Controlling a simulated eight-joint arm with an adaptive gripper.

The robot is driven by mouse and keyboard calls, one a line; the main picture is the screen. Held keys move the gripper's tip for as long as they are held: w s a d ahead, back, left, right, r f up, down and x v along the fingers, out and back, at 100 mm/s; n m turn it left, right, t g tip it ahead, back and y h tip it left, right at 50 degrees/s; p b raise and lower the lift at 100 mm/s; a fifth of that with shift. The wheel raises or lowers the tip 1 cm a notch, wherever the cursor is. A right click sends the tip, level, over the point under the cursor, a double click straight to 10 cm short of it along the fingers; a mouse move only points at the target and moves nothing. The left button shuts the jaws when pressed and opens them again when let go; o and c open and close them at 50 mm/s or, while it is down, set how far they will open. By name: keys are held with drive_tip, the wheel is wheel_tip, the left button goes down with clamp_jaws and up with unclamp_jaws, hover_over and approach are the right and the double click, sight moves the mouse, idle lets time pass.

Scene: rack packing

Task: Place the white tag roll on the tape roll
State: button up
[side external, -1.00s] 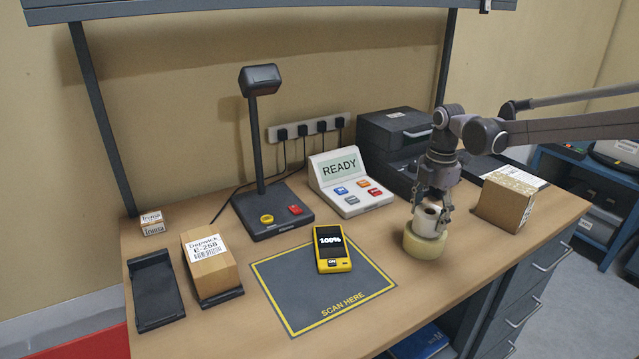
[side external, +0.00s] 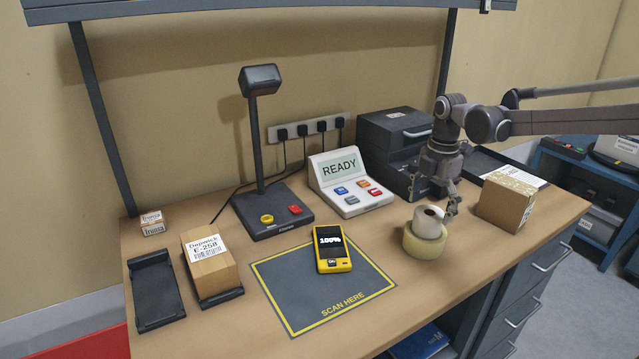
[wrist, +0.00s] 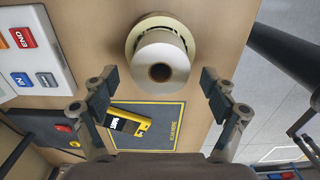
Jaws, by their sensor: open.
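The white tag roll (side external: 429,220) rests on top of the cream tape roll (side external: 424,245) near the right front of the bench. In the wrist view the tag roll (wrist: 162,66) covers most of the tape roll (wrist: 134,38), whose rim shows around its far side. My gripper (side external: 432,200) is open and empty, just above and behind the tag roll in the side view. In the wrist view its two fingers (wrist: 160,78) are spread wide, with the tag roll beyond and between them, apart from both.
A cardboard box (side external: 504,203) stands to the right of the rolls. A yellow handheld scanner (side external: 333,250) lies on the grey scan mat (side external: 290,318) to the left. A button console (side external: 347,184) and a dark printer (side external: 394,138) stand behind. The bench front edge is close.

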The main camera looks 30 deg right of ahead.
wheel_tip(320, 180, up, 9)
drive_tip(key=s+a+f+m+t, duration=0.3)
drive_tip(key=s+a+f+m, duration=0.1)
drive_tip(key=s+m, duration=0.4)
drive_tip(key=s+a+f+m+t, duration=0.4)
drive_tip(key=s+m, duration=0.4)
drive_tip(key=m, duration=0.2)
drive_tip(key=shift+s, duration=0.1)
idle(0.9)
